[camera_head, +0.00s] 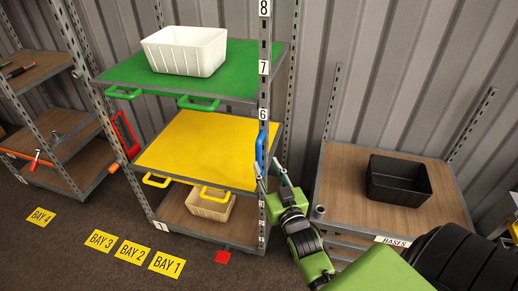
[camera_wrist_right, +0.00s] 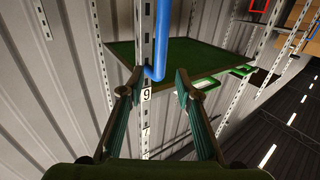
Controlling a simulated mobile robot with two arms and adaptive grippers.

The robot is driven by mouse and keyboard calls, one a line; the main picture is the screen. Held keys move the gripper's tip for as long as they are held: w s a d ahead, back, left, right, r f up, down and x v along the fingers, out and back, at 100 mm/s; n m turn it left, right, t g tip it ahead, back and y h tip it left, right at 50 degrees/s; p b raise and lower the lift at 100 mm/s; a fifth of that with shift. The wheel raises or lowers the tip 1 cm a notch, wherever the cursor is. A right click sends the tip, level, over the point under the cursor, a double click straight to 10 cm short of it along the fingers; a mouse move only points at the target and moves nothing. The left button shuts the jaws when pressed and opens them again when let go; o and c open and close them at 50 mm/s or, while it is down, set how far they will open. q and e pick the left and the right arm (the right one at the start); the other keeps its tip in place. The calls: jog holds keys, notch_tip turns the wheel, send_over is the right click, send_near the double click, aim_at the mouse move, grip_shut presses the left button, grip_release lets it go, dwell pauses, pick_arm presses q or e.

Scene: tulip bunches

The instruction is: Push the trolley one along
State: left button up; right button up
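The trolley is a tall metal rack with a green top shelf (camera_head: 120,75), a yellow middle shelf (camera_head: 205,145) and a brown bottom shelf (camera_head: 180,212). It stands behind the BAY 1 floor label (camera_head: 166,264). A blue handle (camera_head: 260,146) is on its right front post, and it also shows in the wrist view (camera_wrist_right: 161,45). My right gripper (camera_head: 268,168) is open at this handle. In the wrist view the handle's lower end lies between the open fingertips, with no clear contact. My left gripper is not in view.
A white bin (camera_head: 185,52) is on the green shelf and a beige bin (camera_head: 210,203) on the bottom shelf. A red handle (camera_head: 125,135) is on the left side. BAY 2 (camera_head: 132,250), BAY 3 (camera_head: 101,240) and BAY 4 (camera_head: 41,217) labels run left. A BASES rack (camera_head: 340,180) stands right.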

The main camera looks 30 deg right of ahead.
aim_at(260, 153)
jog(key=p+x, duration=0.1)
jog(key=x, duration=0.7)
jog(key=shift+w, duration=0.15)
grip_shut()
